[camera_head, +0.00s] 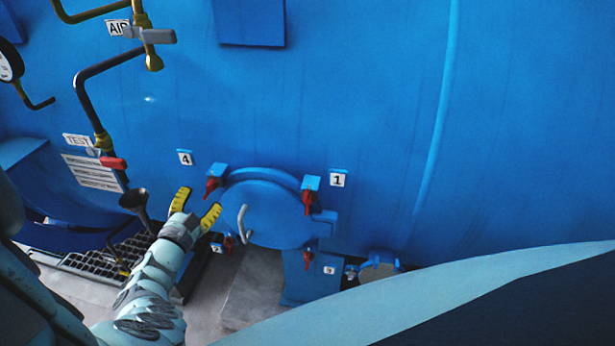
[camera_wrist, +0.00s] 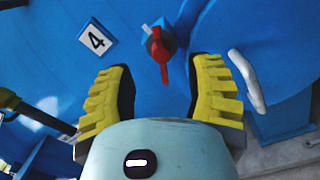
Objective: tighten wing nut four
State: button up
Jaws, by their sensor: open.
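Wing nut four (camera_head: 211,186) is red and sits at the upper left of the round blue hatch (camera_head: 275,212), beside the label "4" (camera_head: 185,158). In the wrist view the red wing nut (camera_wrist: 162,52) stands ahead of and between my fingers, its long wing pointing down in the picture. The label "4" (camera_wrist: 97,40) is to its left there. My gripper (camera_head: 196,200) has yellow fingers and is open and empty. It is below and left of the nut in the head view. In the wrist view the gripper (camera_wrist: 160,85) shows a clear gap, apart from the nut.
The hatch's grey curved handle (camera_head: 242,224) is close to the right finger. Wing nuts one (camera_head: 307,201), two (camera_head: 229,243) and three (camera_head: 307,260) surround the hatch. A pipe with a red-handled valve (camera_head: 113,163) and a dark funnel (camera_head: 134,199) stand left of my arm.

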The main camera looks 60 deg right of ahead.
aim_at(211, 187)
jog(key=b+x, duration=0.1)
jog(key=x, duration=0.3)
jog(key=shift+d+f+b, duration=0.1)
jog(key=shift+d+b, duration=0.25)
jog(key=shift+b, duration=0.05)
jog(key=shift+w+d, duration=0.2)
jog(key=shift+d, duration=0.4)
jog(key=shift+a, duration=0.1)
grip_shut()
